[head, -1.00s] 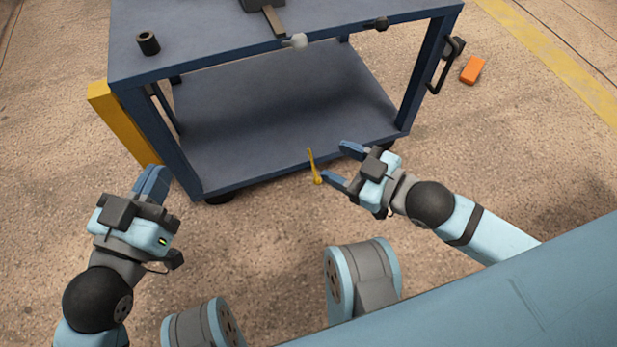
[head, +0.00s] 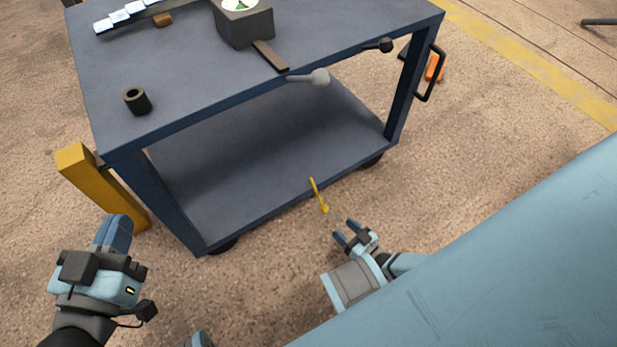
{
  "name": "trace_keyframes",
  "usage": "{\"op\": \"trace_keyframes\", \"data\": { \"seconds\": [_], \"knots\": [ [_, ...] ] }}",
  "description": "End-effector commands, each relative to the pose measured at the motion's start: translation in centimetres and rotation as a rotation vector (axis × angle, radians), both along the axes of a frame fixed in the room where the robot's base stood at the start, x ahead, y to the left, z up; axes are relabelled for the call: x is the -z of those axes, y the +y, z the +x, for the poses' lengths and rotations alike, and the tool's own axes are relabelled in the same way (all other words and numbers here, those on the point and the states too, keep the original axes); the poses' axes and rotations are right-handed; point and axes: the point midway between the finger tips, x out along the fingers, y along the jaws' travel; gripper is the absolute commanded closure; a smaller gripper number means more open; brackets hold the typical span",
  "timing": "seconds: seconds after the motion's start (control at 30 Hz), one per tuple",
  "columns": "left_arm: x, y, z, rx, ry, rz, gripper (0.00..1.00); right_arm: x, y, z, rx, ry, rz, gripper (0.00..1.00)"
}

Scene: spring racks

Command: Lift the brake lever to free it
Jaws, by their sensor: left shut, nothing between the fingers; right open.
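The brake lever is a thin yellow bar (head: 319,196) with a small rounded end, at the front lower edge of the blue cart (head: 250,219). It slants down and slightly right in the head view. My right gripper (head: 345,231) is open and empty, just below and to the right of the lever's rounded end, apart from it in the picture. My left gripper (head: 118,225) is shut and empty at the lower left, near the cart's front left corner, far from the lever.
The cart top holds a dark cylinder (head: 137,101), a grey box with a dial (head: 243,22) and a brown bar (head: 270,55). A yellow post (head: 100,188) stands left. Floor before the cart is clear.

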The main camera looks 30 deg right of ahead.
Motion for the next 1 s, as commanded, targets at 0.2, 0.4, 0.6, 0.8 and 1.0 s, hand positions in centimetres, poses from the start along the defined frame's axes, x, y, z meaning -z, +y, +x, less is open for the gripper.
{"op": "trace_keyframes", "data": {
  "seconds": [0.2,0.4,0.6,0.8,1.0],
  "knots": [
    [0.2,0.0,0.0,0.001,0.003,0.003,1.0,1.7,-2.4,-1.2,0.046,-0.026,-0.021,0.44],
    [0.3,0.1,0.2,0.0,-0.024,0.019,1.0,1.8,-2.0,0.9,0.048,-0.031,-0.021,0.44],
    [0.3,0.4,0.7,-0.003,-0.085,0.052,1.0,1.9,-1.0,5.0,0.047,-0.031,-0.021,0.44],
    [0.2,0.8,1.2,-0.006,-0.154,0.093,1.0,1.9,-0.1,8.9,0.047,-0.029,-0.02,0.44],
    [-0.1,0.9,1.5,-0.011,-0.202,0.118,1.0,1.8,0.4,11.3,0.047,-0.027,-0.022,0.44]
  ]
}}
